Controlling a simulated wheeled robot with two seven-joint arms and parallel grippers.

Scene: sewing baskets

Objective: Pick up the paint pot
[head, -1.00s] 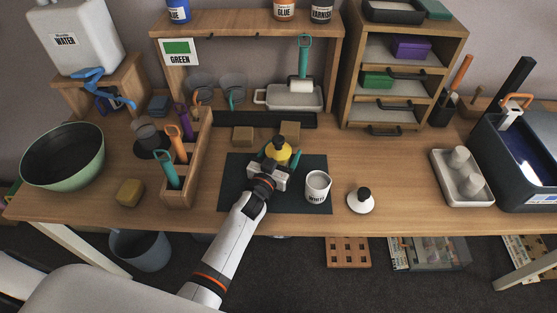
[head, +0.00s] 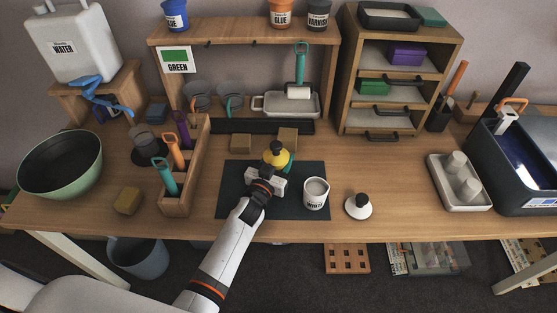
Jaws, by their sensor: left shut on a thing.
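A small yellow pot (head: 276,156) with a black top stands upright at the back of the dark mat (head: 233,190) in the head view. My left gripper (head: 275,171) reaches it from the front and is shut on it. The gripper's body hides the pot's lower part, so I cannot tell whether the pot touches the mat. A white pot (head: 315,195) with a dark label stands on the mat to the right of the gripper. My right gripper is not in view.
A wooden rack (head: 199,165) with coloured-handled tools stands to the left of the mat. Two tan blocks sit behind it. A white knobbed disc (head: 358,206) lies to the right, then a grey tray (head: 461,180). A green bowl (head: 60,165) is at far left.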

